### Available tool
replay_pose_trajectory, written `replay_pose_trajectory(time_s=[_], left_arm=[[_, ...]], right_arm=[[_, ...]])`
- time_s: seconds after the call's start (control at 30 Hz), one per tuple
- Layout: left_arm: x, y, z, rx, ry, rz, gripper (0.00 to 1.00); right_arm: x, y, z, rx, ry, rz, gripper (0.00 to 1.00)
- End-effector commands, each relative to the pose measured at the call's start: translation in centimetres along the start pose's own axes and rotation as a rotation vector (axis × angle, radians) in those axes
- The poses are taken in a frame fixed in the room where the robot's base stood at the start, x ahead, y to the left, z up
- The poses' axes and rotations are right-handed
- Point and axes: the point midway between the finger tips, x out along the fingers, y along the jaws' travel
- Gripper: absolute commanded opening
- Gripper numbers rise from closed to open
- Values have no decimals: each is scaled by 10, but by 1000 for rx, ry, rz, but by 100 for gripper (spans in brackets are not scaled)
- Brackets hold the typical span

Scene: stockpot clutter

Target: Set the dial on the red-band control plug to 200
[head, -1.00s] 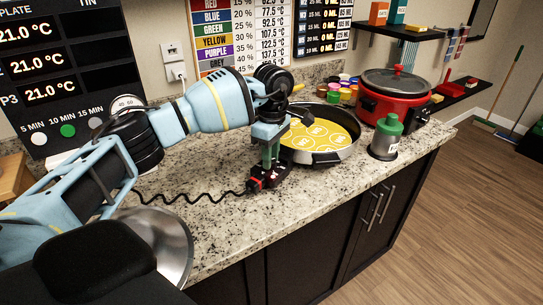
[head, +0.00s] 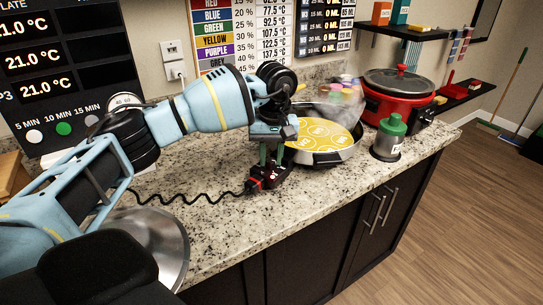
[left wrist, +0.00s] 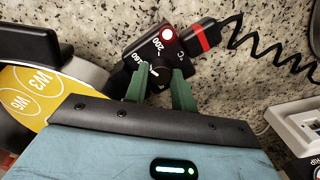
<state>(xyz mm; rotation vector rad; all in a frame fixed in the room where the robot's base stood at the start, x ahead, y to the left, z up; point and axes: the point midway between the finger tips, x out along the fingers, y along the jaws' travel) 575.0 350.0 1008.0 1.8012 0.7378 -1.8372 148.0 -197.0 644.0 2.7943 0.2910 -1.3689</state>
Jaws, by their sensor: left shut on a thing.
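The red-band control plug (head: 268,177) lies on the counter beside the pan, black with a red band and a coiled cord. In the left wrist view, the plug (left wrist: 128,47) shows printed marks including 200 and 160, a lit red lamp and the red band (left wrist: 203,37). My left gripper (head: 271,160) points down onto it. Its green fingers (left wrist: 164,78) are shut on the dial (left wrist: 159,75), which they partly hide. I cannot read the exact setting. My right gripper is not in view.
A green-capped canister (head: 389,140) and red cooker (head: 398,98) stand further right. A steel bowl-like dish (head: 165,250) is at front left. A pale haze covers the coloured jars behind the pan.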

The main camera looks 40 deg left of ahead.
Motion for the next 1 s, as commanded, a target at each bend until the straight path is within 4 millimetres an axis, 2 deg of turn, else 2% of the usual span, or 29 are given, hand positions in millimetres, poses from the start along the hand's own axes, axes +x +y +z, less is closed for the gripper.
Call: replay_pose_trajectory(time_s=[0.6, 1.0], left_arm=[[1, 0, 1, 567, 31, -1, 3], [1, 0, 1, 792, 44, 0, 3]], right_arm=[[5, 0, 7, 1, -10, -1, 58], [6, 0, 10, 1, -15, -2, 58]])
